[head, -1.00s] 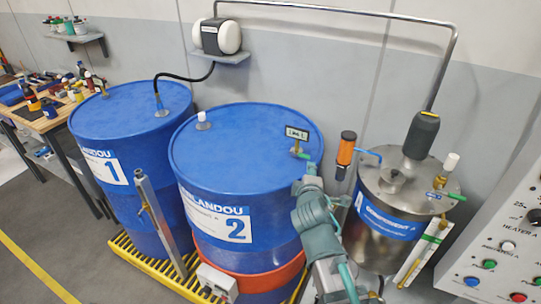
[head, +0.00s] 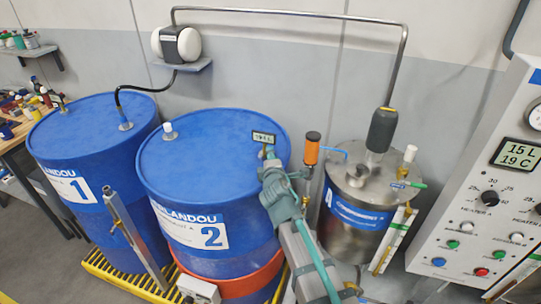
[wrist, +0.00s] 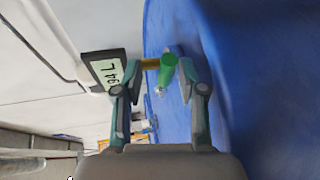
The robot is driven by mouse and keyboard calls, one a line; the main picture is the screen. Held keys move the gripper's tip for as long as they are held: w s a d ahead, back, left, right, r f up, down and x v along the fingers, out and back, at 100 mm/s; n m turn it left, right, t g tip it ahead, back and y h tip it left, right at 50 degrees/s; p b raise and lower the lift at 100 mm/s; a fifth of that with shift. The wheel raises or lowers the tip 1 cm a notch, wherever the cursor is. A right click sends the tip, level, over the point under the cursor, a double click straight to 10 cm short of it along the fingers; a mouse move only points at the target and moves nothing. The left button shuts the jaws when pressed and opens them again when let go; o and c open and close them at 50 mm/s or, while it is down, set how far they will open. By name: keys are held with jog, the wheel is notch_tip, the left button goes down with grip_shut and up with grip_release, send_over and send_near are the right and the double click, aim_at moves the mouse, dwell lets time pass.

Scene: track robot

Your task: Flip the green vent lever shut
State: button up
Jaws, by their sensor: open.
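A green lever (wrist: 168,66) on a brass fitting (wrist: 150,64) shows in the wrist view, beside a small display (wrist: 105,71). The same display (head: 264,138) stands at the right rim of blue drum 2 (head: 205,150) in the head view. My gripper (head: 268,163) is at that rim, just below the display, and hides most of the fitting. In the wrist view my gripper (wrist: 157,72) is open, with the green lever between its fingers near the tips. I cannot tell whether a finger touches it.
Right of my arm stand an orange-and-black handle (head: 312,148) and a steel tank (head: 345,235) with another green lever (head: 418,184) on top. A control panel (head: 475,205) is at the far right. Blue drum 1 (head: 85,125) stands left. A pipe (head: 290,17) runs overhead along the wall.

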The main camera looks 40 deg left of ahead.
jog(key=shift+w+a+f, duration=0.15)
jog(key=shift+w+a, duration=0.2)
jog(key=shift+w, duration=0.05)
grip_shut()
jog(key=shift+f+b, duration=0.15)
jog(key=shift+b, duration=0.2)
jog(key=shift+f+b, duration=0.25)
jog(key=shift+b, duration=0.7)
jog(key=shift+m+y+b, duration=0.5)
jog(key=shift+m+b, duration=0.1)
jog(key=shift+b, duration=0.55)
jog(key=shift+r, duration=0.15)
